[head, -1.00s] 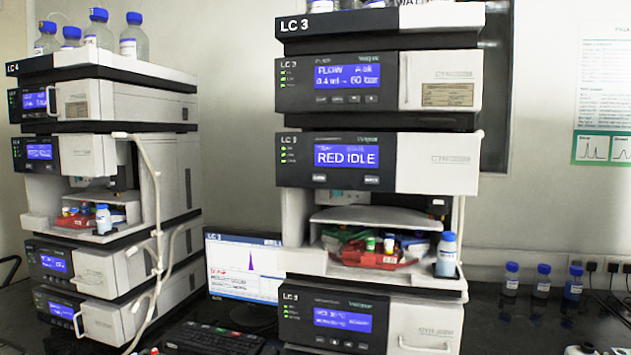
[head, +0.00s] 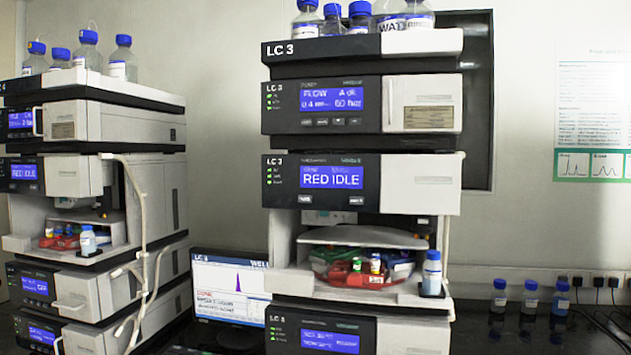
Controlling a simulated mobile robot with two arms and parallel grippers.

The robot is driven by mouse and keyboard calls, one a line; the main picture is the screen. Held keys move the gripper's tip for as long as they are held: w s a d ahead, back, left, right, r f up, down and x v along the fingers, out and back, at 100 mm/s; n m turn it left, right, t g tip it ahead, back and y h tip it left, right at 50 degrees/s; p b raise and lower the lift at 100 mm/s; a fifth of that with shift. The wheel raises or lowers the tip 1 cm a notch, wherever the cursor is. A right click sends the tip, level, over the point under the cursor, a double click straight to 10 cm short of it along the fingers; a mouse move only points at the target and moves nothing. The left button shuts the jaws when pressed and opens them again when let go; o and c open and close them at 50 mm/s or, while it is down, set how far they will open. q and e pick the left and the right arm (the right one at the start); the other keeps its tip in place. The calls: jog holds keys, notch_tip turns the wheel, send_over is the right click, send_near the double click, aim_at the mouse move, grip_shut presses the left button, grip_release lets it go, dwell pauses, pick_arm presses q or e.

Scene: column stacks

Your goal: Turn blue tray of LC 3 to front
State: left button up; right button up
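The LC 3 stack (head: 365,180) stands right of the middle in the head view. Its second module shows RED IDLE on the display (head: 333,176). In the open bay below, a round carousel holds coloured trays. The red tray (head: 350,281) is at the front, with small vials with coloured caps near it. A green tray (head: 325,256) shows behind it at the left. A blue tray (head: 400,266) shows partly at the right, mostly hidden by the red tray and vials. Neither of my grippers is in view.
A blue-capped bottle (head: 432,273) stands at the bay's right front corner. The LC 4 stack (head: 95,200) with a hanging tube is at the left. A monitor (head: 228,290) stands between the stacks. Several blue-capped bottles (head: 530,299) stand on the dark bench at the right.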

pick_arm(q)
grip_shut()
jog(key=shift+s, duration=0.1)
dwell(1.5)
